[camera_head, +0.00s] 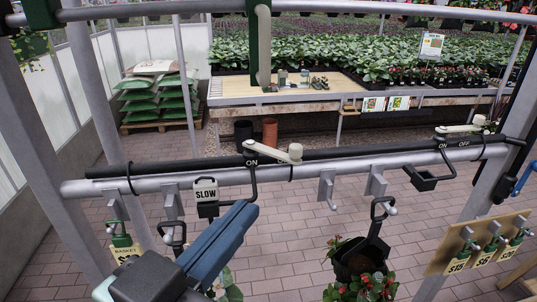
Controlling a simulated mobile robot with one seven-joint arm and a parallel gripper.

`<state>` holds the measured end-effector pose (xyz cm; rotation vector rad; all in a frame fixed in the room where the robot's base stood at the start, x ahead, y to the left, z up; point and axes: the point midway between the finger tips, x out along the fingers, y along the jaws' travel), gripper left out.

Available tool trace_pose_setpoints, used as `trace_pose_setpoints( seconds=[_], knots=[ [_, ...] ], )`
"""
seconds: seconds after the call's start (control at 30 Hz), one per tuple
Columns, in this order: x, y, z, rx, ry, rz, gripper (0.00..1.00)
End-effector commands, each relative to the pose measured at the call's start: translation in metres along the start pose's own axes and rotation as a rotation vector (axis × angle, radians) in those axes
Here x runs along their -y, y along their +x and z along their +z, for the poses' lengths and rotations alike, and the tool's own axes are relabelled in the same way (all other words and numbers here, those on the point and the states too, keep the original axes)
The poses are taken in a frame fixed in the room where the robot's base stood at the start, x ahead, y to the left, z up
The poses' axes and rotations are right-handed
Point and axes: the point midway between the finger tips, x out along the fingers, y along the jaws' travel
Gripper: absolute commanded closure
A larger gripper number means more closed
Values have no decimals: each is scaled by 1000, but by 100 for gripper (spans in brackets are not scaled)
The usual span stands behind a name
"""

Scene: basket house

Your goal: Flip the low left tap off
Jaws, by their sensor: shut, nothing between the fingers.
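The left tap (272,152) is a pale lever with a round, knob-like right end, set on a black pipe. An "ON" label shows on the pipe under its left end. I see no "OFF" label there. My gripper (247,211) reaches in from the lower left with dark blue fingers, shut and empty. In the picture, its tips are below the tap and clear of the lever; their distance in depth is hard to tell. A similar right tap (462,128) sits farther along the pipe, with "ON" and "OFF" labels below it.
The black pipe (350,153) runs along a grey metal rail (340,166). A "SLOW" tag (206,189) hangs just left of my fingertips. Grey hooks (327,187) and a black hanging pot with a plant (360,262) are right of my gripper. A plant table (300,98) stands behind.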

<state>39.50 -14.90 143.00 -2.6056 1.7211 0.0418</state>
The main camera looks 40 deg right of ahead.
Motion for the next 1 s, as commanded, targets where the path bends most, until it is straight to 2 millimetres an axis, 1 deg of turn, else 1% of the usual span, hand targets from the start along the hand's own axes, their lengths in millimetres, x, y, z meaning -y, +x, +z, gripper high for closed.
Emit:
trace_pose_setpoints(
  seconds=[0.03,0.1,0.3,0.4,0.5,0.6,0.7,1.0],
  knots=[
    [-1,11,-4,1,-5,7,100],
    [-2,26,-4,2,-6,9,100],
    [-1,70,-5,1,-6,6,100],
    [-1,88,-5,3,-6,4,100],
    [0,102,-4,2,-4,1,100],
    [0,111,-3,1,-2,1,100],
    [0,115,-1,1,-1,-1,100],
    [1,117,0,0,-1,-2,100]
  ],
)
